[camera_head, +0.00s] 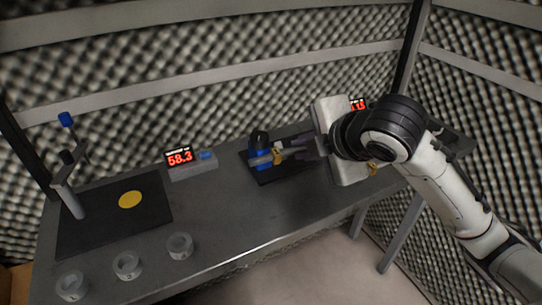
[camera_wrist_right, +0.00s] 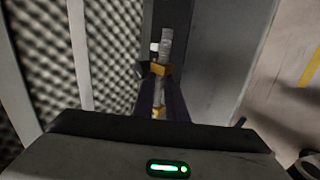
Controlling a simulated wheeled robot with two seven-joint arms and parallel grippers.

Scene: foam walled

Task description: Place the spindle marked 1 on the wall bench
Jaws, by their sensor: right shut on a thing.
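My right gripper (camera_head: 281,152) reaches in from the right over the wall bench (camera_head: 235,210), at a black pad (camera_head: 282,171) with a blue and black upright device on it (camera_head: 259,141). In the right wrist view its fingers (camera_wrist_right: 159,92) are shut on a slim grey rod with yellow-orange bands (camera_wrist_right: 166,42), which looks like a spindle. The rod points away from the wrist, toward the device. I cannot read a number on it, nor tell whether it touches the device. My left gripper is not in view.
A dark mat with a yellow disc (camera_head: 131,199) and a post stand (camera_head: 70,195) is at left. A red-digit display box (camera_head: 190,165) stands at the back. The front middle of the bench is clear.

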